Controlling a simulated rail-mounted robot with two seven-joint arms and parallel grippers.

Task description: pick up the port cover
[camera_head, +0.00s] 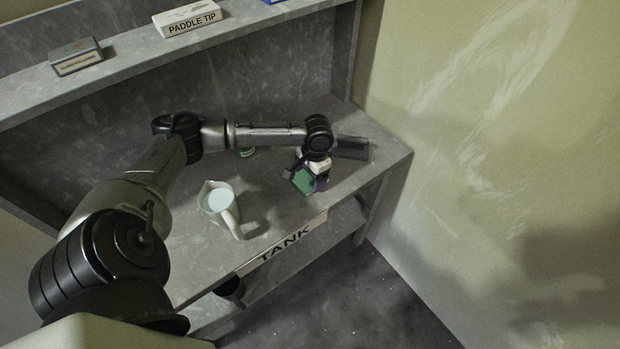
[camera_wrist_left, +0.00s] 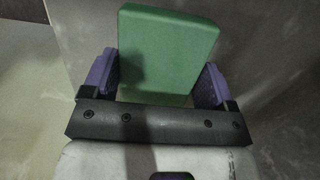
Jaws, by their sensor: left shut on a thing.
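A green block-like piece, which I take to be the port cover (camera_head: 302,182), is between the fingers of my left gripper (camera_head: 307,180) near the right end of the grey workbench. In the left wrist view the green piece (camera_wrist_left: 168,50) is a flat slab with rounded corners. The purple-padded fingers of my left gripper (camera_wrist_left: 156,80) are on either side of it, shut on it. Its lower end is hidden behind the dark gripper bar. I cannot tell whether it touches the bench. My right gripper is not in view.
A pale jug (camera_head: 217,203) with light contents stands on the workbench (camera_head: 185,255) left of the gripper. A dark grey block (camera_head: 352,148) lies behind right. A small green item (camera_head: 246,152) is partly behind my arm. Boxes, one marked PADDLE TIP (camera_head: 190,20), sit on the upper shelf.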

